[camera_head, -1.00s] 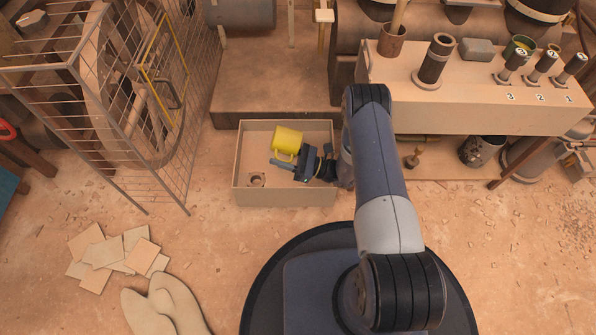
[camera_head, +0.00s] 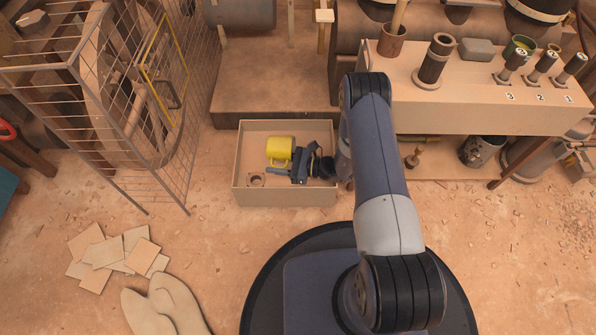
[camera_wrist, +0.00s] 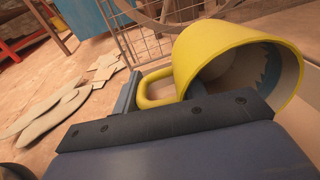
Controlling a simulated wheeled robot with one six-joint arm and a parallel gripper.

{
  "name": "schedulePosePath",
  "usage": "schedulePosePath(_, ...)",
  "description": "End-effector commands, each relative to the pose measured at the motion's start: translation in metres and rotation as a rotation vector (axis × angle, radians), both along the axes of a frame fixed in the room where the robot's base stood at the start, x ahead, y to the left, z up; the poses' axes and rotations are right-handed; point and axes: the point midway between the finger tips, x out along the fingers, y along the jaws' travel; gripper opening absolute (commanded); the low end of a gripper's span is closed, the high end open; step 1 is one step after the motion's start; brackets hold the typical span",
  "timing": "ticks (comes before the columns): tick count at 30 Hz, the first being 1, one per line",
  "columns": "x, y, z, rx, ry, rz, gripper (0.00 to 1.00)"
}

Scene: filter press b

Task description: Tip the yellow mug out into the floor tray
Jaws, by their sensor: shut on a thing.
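The yellow mug (camera_head: 279,151) is over the floor tray (camera_head: 285,196), lying on its side in the head view. My gripper (camera_head: 283,172) is shut on the mug's handle, reaching in from the right. In the wrist view the mug (camera_wrist: 205,50) is tilted with its mouth toward the right side of the picture, and its yellow handle (camera_wrist: 152,88) is at my gripper (camera_wrist: 135,92). Inside the mug I see a pale wall and a dark jagged patch; I cannot tell what that patch is. The tray is a beige open box.
A wire cage (camera_head: 130,110) stands to the left. A bench with levers (camera_head: 470,105) is at the right. Flat tiles (camera_head: 110,255) lie on the floor at the lower left.

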Motion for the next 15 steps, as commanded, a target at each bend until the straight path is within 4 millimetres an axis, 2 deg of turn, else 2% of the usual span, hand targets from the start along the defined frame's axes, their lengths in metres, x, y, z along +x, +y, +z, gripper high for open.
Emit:
schedulePosePath(11, 0.003, 0.02, -0.01, -0.225, 0.036, 0.004, 0.0)
schedulePosePath(15, 0.004, 0.02, -0.016, -0.317, 0.052, 0.002, 0.0)
